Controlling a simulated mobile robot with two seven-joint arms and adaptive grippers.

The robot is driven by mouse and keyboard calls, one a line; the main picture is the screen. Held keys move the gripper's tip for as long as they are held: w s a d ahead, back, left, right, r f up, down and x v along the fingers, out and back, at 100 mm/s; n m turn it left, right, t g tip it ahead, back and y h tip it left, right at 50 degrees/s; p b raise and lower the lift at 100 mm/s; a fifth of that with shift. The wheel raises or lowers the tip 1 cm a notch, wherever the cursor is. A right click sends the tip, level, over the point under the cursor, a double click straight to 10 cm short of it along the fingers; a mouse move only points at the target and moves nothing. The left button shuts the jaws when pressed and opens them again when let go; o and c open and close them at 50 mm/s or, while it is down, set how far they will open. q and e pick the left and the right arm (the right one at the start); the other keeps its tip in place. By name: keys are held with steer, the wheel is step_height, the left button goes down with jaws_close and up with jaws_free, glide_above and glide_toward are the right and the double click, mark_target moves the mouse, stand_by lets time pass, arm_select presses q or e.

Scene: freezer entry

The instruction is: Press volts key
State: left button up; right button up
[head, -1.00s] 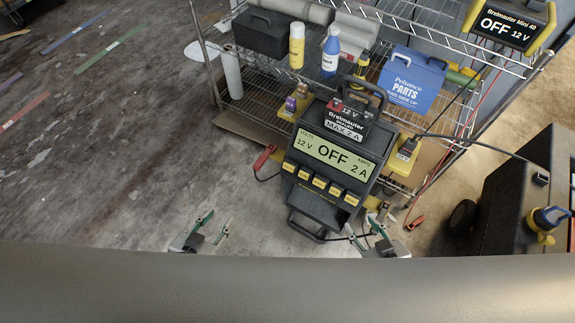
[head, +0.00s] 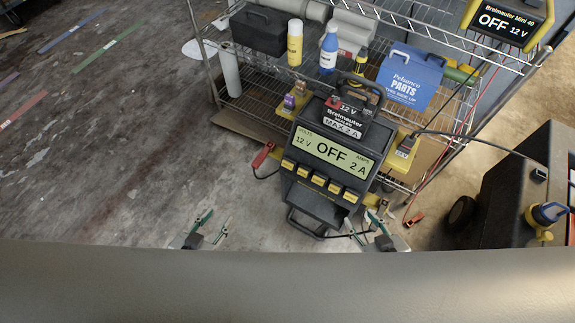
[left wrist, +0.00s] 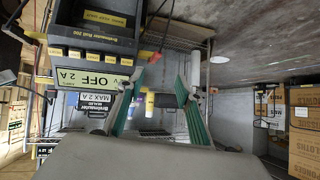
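The black battery charger (head: 330,165) stands in front of the wire shelf. Its display (head: 333,152) reads "OFF", "12 V" under volts and "2 A" under amps. A row of several yellow keys (head: 318,180) runs below the display; their labels are too small to read in the head view. My left gripper (head: 208,230) is open and empty, to the left of and nearer than the charger. My right gripper (head: 377,225) is near the charger's lower right; its fingers look apart. In the left wrist view the left fingers (left wrist: 160,95) are spread, with the upside-down charger display (left wrist: 95,77) to their left.
A wire shelf (head: 265,75) behind holds bottles, a black toolbox (head: 260,30) and a blue parts box (head: 411,78). A red clamp (head: 262,155) hangs at the charger's left side. A dark wheeled unit (head: 510,190) stands at right. The floor at left is open.

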arm_select(q)
steer(key=c, duration=1)
steer(key=shift+r, duration=0.1)
jaws_close()
